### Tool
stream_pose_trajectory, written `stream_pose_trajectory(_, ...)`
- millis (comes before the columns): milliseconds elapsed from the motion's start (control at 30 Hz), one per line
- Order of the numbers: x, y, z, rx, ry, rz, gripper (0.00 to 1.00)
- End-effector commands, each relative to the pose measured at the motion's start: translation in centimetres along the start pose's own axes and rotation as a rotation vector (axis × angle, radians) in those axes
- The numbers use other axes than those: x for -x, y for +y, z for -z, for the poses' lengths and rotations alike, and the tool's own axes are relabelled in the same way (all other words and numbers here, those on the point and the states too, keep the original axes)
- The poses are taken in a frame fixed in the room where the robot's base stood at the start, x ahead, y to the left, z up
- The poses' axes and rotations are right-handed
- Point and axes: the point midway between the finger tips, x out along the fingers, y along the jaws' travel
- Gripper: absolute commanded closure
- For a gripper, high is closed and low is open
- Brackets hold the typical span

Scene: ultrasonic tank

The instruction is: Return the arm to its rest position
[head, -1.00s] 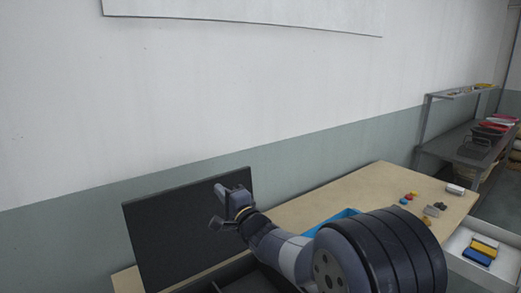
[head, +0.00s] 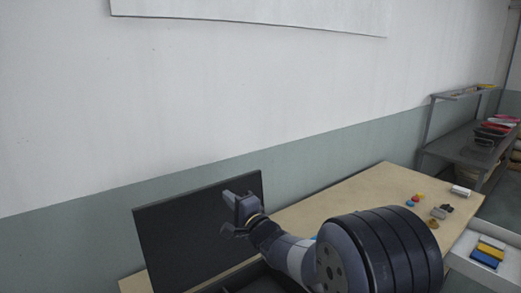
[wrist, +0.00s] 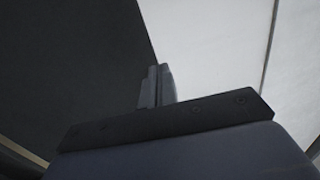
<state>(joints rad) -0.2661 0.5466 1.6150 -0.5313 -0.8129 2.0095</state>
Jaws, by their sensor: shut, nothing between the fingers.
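My gripper (head: 236,207) is in the head view, raised in front of the dark upright panel (head: 180,235), near its right edge. Its fingers look closed together and empty. In the wrist view the two fingers (wrist: 157,86) stand side by side, with the dark panel (wrist: 70,60) to the left and the pale wall to the right. My arm crosses the lower middle of the head view and hides part of the table behind it.
A wooden table (head: 345,198) runs along the wall. Several small coloured items (head: 412,202) and a white block (head: 460,191) lie at its right end. A white box (head: 462,258) with blue and yellow items is at lower right. A grey shelf (head: 465,142) stands behind.

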Motion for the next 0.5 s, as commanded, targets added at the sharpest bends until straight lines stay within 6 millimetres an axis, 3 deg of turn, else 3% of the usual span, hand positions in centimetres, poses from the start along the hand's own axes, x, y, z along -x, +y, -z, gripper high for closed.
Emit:
stream_pose_trajectory(200,3.9,0.8,0.0,0.0,0.001,0.019,1.0)
stream_pose_trajectory(500,7.2,1.5,0.0,0.0,0.001,0.135,1.0)
